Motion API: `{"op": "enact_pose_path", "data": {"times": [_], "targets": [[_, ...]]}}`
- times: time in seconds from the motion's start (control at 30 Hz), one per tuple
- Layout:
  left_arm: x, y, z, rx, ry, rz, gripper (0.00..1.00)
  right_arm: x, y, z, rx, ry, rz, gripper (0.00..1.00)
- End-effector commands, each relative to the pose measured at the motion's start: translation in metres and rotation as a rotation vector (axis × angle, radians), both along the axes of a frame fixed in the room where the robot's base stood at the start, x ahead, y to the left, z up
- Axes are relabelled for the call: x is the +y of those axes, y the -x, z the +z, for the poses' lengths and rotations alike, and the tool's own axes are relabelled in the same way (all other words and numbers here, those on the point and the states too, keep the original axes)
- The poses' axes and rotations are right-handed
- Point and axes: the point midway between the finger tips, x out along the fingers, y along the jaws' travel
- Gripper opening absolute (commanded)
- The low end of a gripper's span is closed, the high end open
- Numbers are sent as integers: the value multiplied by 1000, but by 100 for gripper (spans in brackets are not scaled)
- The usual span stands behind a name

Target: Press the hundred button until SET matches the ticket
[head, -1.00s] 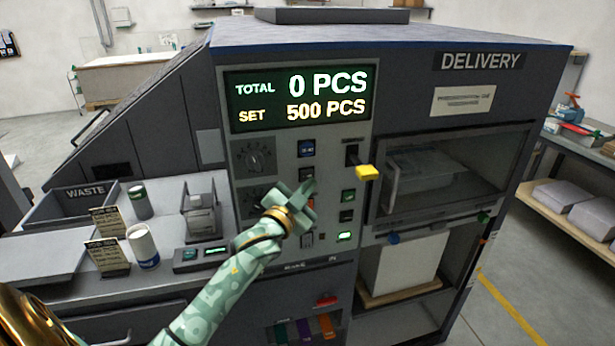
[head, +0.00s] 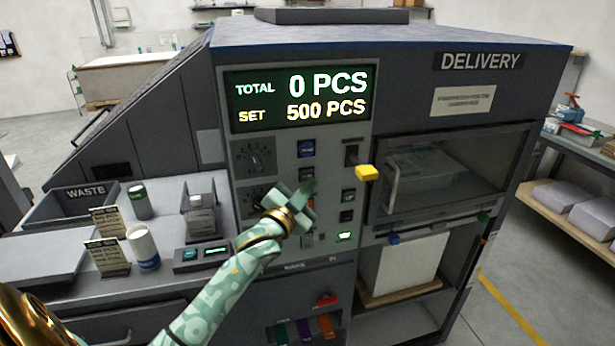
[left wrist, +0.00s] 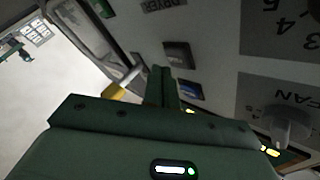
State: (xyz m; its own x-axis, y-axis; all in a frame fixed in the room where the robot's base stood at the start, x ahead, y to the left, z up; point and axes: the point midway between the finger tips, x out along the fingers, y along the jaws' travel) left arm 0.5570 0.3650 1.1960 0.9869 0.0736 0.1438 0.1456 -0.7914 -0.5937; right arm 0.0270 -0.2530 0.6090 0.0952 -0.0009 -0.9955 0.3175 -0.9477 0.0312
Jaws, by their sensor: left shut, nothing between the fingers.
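The display (head: 298,97) on the machine reads TOTAL 0 PCS and SET 500 PCS. Below it is a panel with several small buttons, including a blue one (head: 306,148), a dark one (head: 306,173) and a lit green one (head: 345,236). Their labels are too small to read, so I cannot tell which is the hundred button. My left gripper (head: 308,190) is shut and empty in front of the panel, hiding part of it. Its fingers (left wrist: 162,88) also show in the left wrist view, near two dark buttons; contact is unclear. Ticket-like cards (head: 107,256) stand on the counter, their print blurred. My right gripper is out of view.
A yellow-tipped lever (head: 367,172) sticks out right of the panel. Two knobs, one a dark dial (head: 255,157), sit to its left. The counter holds a white cup (head: 143,247), a can (head: 140,202) and a small lit device (head: 202,254). The delivery compartment (head: 450,180) is at right.

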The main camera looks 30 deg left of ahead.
Motion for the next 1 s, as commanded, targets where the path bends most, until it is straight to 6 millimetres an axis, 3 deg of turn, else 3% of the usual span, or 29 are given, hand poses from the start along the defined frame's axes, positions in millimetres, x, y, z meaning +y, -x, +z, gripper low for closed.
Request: {"op": "enact_pose_path", "data": {"times": [1.0], "targets": [[7,-5,1,0,-1,0,0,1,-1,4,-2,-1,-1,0]]}}
